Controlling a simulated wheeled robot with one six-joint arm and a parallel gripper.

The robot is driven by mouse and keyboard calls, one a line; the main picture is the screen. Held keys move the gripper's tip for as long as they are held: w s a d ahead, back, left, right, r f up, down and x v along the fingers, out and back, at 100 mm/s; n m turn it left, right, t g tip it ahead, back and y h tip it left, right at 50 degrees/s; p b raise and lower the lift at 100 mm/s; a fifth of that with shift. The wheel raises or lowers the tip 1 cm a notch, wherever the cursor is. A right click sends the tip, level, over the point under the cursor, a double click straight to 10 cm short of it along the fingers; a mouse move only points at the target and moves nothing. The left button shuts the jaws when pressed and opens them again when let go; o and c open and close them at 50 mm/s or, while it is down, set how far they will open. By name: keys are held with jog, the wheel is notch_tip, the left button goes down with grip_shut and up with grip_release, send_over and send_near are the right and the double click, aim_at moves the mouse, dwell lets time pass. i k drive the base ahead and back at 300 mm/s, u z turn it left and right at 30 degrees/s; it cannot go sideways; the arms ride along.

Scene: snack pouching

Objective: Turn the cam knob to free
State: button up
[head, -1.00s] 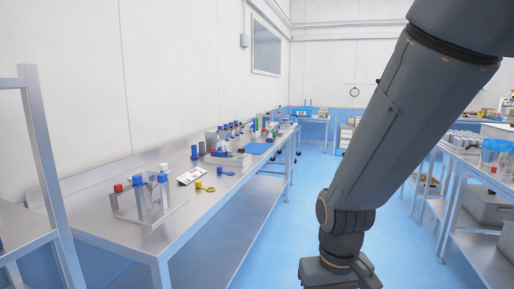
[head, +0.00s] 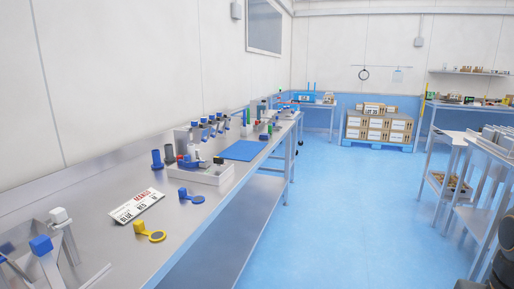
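I cannot tell for sure which part is the cam knob. A metal fixture at the lower left, cut off by the frame edge, carries a blue block-shaped cap (head: 41,246) and a white cap (head: 60,216). A yellow-knobbed piece with a dark round end (head: 156,236) lies on the steel bench (head: 190,225). A similar blue-knobbed piece (head: 191,196) lies behind it. A row of blue-topped parts (head: 212,122) stands on a metal device farther back. My gripper is out of view; only a dark part of my arm shows at the lower right corner.
Boxes (head: 376,128) stand at the back. The blue floor in the middle is clear.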

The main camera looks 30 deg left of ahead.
aim_at(220, 162)
jog(key=u, duration=0.2)
jog(key=i, duration=0.95)
jog(key=u, duration=1.1)
jog(key=i, duration=0.75)
jog(key=u, duration=0.75)
